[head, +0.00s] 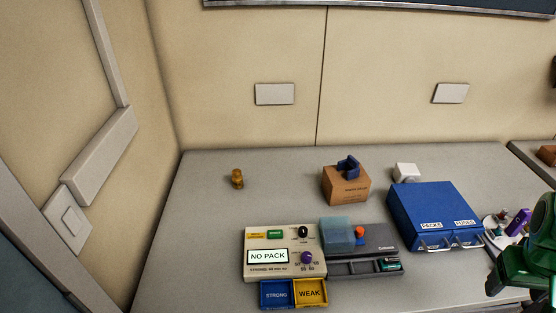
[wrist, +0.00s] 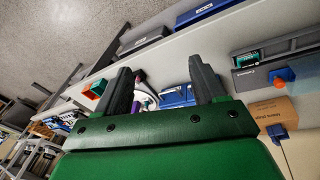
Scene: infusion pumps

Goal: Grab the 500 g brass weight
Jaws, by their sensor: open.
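A small brass weight (head: 237,179) stands upright at the back left of the grey table, with bare tabletop around it. Its mass marking is too small to read. My gripper (wrist: 158,82) is open in the wrist view, its two dark fingers apart with nothing gripped between them. In the head view, part of my green gripper body shows at the right edge, far to the right of the weight. The weight does not show in the wrist view.
On the table (head: 200,240) stand a beige "NO PACK" device (head: 262,271), a grey infusion pump (head: 385,240), a cardboard box (head: 345,187) with a blue piece on top, and a blue drawer unit (head: 425,200). Blue and yellow trays (head: 310,305) sit at the front. The table's left part is clear.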

